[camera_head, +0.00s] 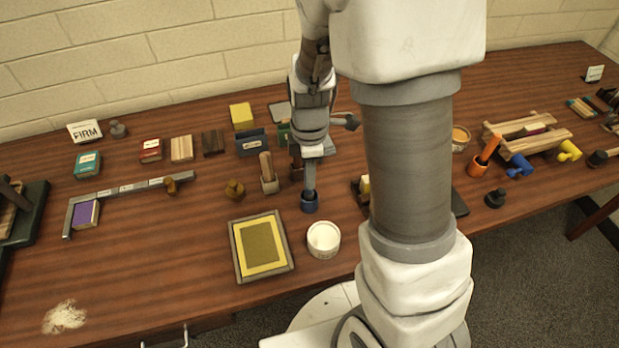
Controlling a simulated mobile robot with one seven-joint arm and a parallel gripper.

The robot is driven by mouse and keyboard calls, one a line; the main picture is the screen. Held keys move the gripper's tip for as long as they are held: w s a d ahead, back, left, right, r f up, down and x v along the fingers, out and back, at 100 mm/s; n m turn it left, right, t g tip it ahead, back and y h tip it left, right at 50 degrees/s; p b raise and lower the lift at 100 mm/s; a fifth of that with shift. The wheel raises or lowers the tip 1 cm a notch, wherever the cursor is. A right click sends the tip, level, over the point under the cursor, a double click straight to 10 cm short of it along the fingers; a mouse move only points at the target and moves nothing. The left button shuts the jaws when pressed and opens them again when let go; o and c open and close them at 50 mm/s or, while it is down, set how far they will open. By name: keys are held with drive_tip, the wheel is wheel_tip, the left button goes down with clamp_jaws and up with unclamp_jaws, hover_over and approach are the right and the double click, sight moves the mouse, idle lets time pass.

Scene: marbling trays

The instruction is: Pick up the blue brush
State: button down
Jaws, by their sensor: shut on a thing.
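The blue brush (310,203) stands upright below my gripper, in the middle of the table. Its dark blue lower end shows, with a grey-blue stem above it. My gripper (310,165) points down and is shut on the upper part of the brush. The fingers are small and partly hidden by my wrist. I cannot tell whether the brush's lower end touches the table.
A framed yellow tray (238,268) and a white tub (323,239) stand just in front. A wooden-handled tool (267,170) and a small brown knob (234,189) are to the left. My arm hides the table to the right. The front left table is mostly clear.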

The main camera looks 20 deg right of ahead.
drive_tip(key=shift+r, duration=0.75)
wheel_tip(320, 180, up, 2)
drive_tip(key=shift+r, duration=0.25)
drive_tip(key=s+d+r, duration=0.6)
drive_tip(key=d, duration=0.4)
drive_tip(key=shift+r, duration=0.4)
idle(0.5)
